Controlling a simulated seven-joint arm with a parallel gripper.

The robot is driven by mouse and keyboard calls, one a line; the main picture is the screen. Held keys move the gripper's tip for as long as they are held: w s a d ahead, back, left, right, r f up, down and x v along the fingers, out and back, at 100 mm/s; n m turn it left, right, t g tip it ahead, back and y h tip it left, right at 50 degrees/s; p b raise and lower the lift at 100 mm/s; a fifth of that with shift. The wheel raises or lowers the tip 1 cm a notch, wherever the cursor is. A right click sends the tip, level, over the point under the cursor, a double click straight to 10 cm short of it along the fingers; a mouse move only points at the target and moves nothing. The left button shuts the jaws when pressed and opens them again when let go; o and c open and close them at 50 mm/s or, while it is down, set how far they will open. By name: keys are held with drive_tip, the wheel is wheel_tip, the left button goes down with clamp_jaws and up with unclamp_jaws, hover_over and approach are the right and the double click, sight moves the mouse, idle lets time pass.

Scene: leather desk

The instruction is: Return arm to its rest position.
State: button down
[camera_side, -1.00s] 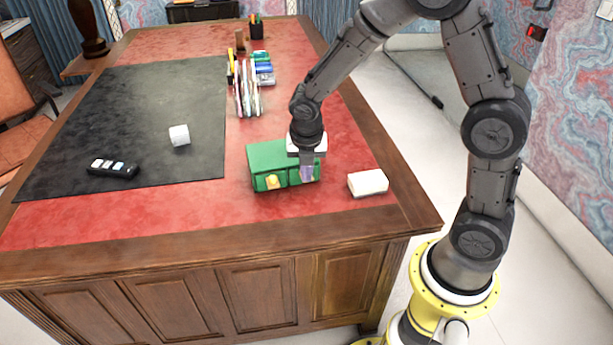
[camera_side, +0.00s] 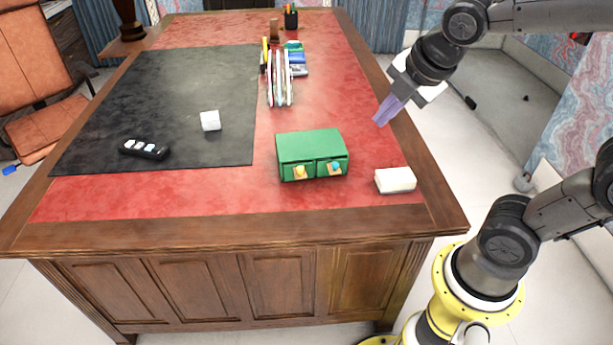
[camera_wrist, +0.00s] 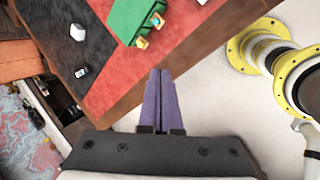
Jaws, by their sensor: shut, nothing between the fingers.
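My gripper (camera_side: 387,111) has purple fingers and is raised near the right edge of the desk (camera_side: 262,224) in the side view. In the wrist view my gripper (camera_wrist: 160,74) shows its two fingers together, with nothing between them. The fingers there point toward the desk edge, over the pale floor. My arm is bent up and back to the right. Nothing touches the gripper.
A green two-drawer box (camera_side: 312,146) with a yellow and a blue knob sits on the red leather. A white block (camera_side: 396,180) lies to its right. A white cube (camera_side: 210,121) and a black remote-like object (camera_side: 144,149) rest on the black mat (camera_side: 150,105). Upright books (camera_side: 279,78) stand farther back.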

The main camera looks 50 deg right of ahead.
drive_tip(key=s+a+f+m+y, duration=0.1)
drive_tip(key=s+a+f+m, duration=0.1)
drive_tip(key=s+m, duration=0.8)
drive_tip(key=shift+a+m+y, duration=0.25)
drive_tip(key=shift+m+y, duration=0.05)
drive_tip(key=shift+m, duration=3.2)
drive_tip(key=shift+s, duration=0.1)
